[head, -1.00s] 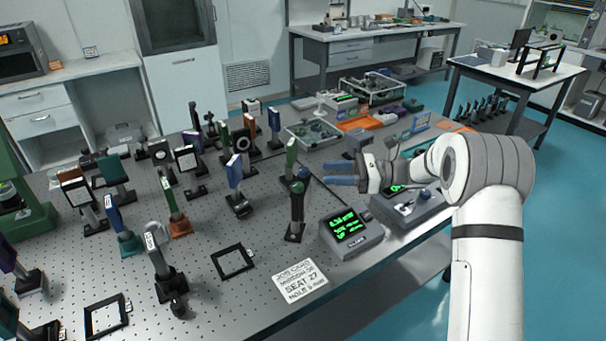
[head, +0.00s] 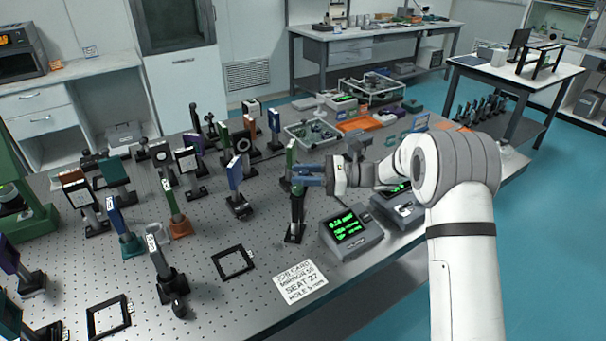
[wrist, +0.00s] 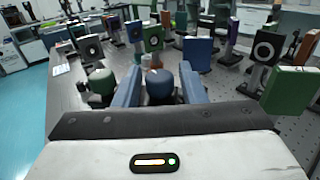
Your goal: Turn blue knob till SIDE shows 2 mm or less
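The blue knob (wrist: 158,84) shows in the wrist view between the two blue fingers of my gripper (wrist: 160,70). A narrow gap shows on each side of it, so the fingers are open around it and not pressed on it. A green knob (wrist: 102,82) is just outside the left finger. In the head view my gripper (head: 299,174) is at the top of a dark upright mount (head: 297,215), and its fingers hide the blue knob. A grey readout box (head: 350,232) with green text stands right of the mount. Its text is too small to read surely.
A second readout box (head: 402,208) stands beneath my arm. A white job card (head: 299,283) and an empty black frame (head: 233,262) lie in front. Several optics on posts, including a blue one (head: 236,176), crowd the perforated table to the left.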

